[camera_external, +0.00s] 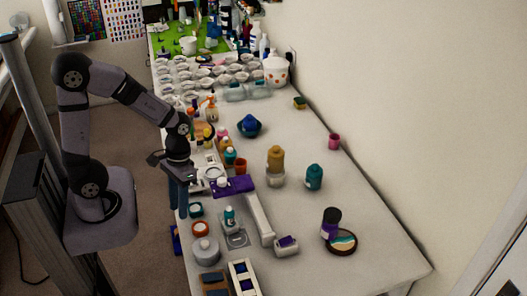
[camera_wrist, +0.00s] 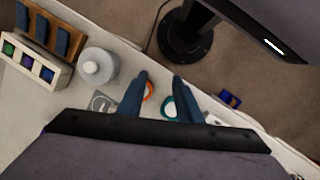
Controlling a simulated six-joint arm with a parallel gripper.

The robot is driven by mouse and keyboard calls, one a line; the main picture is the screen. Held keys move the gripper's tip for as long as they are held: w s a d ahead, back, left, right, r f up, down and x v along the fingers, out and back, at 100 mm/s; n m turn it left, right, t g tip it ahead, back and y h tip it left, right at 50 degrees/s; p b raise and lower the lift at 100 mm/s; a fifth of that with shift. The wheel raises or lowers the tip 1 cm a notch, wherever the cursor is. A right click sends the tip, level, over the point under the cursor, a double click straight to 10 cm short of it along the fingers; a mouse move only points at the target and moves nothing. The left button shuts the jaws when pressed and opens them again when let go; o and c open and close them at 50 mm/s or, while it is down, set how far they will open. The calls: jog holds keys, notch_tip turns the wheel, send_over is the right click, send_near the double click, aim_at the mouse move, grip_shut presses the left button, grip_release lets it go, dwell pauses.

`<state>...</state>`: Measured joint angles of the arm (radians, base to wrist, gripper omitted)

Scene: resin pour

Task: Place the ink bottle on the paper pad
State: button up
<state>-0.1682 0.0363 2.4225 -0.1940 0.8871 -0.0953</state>
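My gripper (camera_external: 178,205) hangs over the left edge of the table, fingers pointing down. In the wrist view its two blue fingers (camera_wrist: 160,78) are apart with nothing held between them. Several bottles could be the ink bottle: a small teal bottle with a white cap (camera_external: 229,217), a larger teal bottle (camera_external: 314,178), and a dark-capped purple bottle (camera_external: 331,222) beside or on a round patterned disc (camera_external: 346,243). I cannot tell which is the ink bottle. I cannot clearly identify the paper pad.
Orange-rimmed (camera_external: 200,229) and teal-rimmed (camera_external: 196,210) jars and a grey round container (camera_external: 206,250) line the near left edge. Several cups crowd the back. The right side has free room.

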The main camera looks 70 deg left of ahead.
jog(key=shift+r+m+t+y, duration=0.1)
jog(key=shift+m+t+y, duration=0.4)
jog(key=shift+m, duration=0.65)
jog(key=shift+r+m+t+y, duration=0.1)
jog(key=shift+m+t+y, duration=0.35)
jog(key=shift+m, duration=0.7)
